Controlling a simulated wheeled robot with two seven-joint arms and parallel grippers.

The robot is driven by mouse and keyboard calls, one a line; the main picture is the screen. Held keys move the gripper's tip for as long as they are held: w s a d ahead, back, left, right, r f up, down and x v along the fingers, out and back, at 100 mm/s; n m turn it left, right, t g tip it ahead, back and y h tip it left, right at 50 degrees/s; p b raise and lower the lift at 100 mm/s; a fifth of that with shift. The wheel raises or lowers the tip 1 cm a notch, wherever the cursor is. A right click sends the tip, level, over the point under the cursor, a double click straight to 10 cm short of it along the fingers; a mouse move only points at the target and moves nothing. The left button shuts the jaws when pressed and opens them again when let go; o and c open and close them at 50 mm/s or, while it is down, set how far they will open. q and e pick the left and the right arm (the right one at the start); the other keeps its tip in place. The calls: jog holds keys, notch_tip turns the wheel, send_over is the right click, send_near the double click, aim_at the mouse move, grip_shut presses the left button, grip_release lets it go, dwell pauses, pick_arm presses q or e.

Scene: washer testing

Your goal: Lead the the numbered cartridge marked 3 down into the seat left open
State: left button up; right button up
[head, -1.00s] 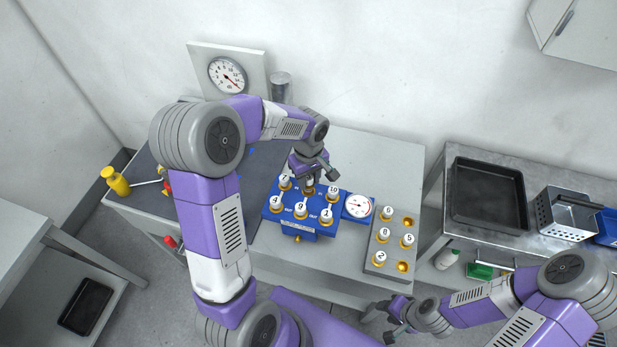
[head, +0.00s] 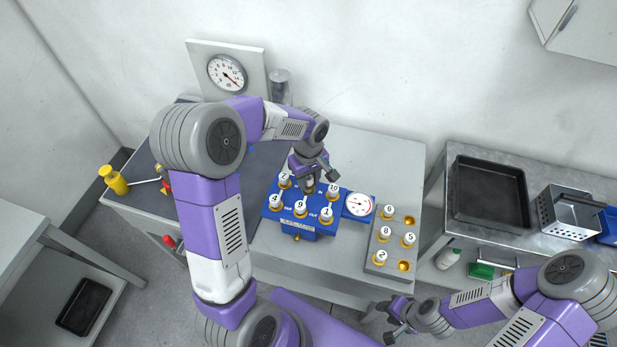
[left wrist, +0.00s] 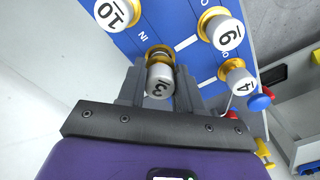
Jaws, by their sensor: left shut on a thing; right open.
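The cartridge marked 3 (left wrist: 160,83) is a silver cylinder with a white numbered top, between the fingers of my left gripper (left wrist: 160,92). My left gripper is shut on it; in the head view the gripper (head: 309,186) is over the back row of the blue block (head: 307,233). The gold-rimmed seat (left wrist: 158,52) is directly at the cartridge's far end, between cartridges 7 (head: 284,178) and 10 (head: 333,188). I cannot tell how deep the cartridge sits in it. My right gripper (head: 388,322) is open and empty at the lower right, away from the block.
Cartridges 4 (head: 275,200), 9 (head: 300,204) and 1 (head: 326,213) fill the block's front row. A gauge (head: 359,205) adjoins it. A grey rack (head: 378,267) with several cartridges and empty gold seats stands to the right. Bare table lies behind the rack.

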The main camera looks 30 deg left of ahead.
aim_at(309, 177)
pick_arm(q)
jog(key=shift+f+b, duration=0.9)
jog(key=shift+f, duration=0.3)
jog(key=o, duration=1.1)
jog(key=shift+o, duration=0.2)
jog(key=shift+r, duration=0.1)
notch_tip(309, 177, up, 8)
jog(key=shift+f+p, duration=0.25)
jog(key=shift+p, duration=0.35)
notch_tip(309, 177, up, 7)
jog(key=p, duration=0.5)
